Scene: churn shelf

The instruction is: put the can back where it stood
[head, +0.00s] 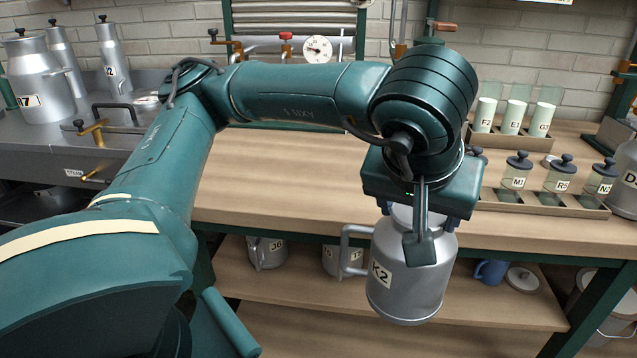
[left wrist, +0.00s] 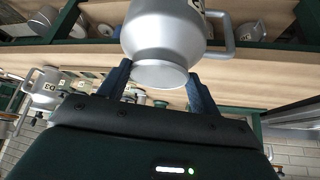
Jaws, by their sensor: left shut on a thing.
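My left gripper (head: 420,215) is shut on the neck of a silver metal can (head: 408,278) labelled K2, with a handle on its left side. The can hangs upright in front of the bench, over the front of the lower shelf in the head view. In the left wrist view, the can (left wrist: 165,30) shows upside down between the two fingers (left wrist: 160,85), with its handle at the right. Whether the can touches any surface is not clear, but it appears held in the air. My right gripper is not in view.
The lower shelf (head: 490,325) bears a can marked J6 (head: 267,252), another can (head: 342,262) partly behind K2, a blue mug (head: 490,271) and a lid (head: 522,279). The wooden bench top (head: 270,180) is largely clear. A jar rack (head: 560,203) stands at its right, near a green post (head: 590,305).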

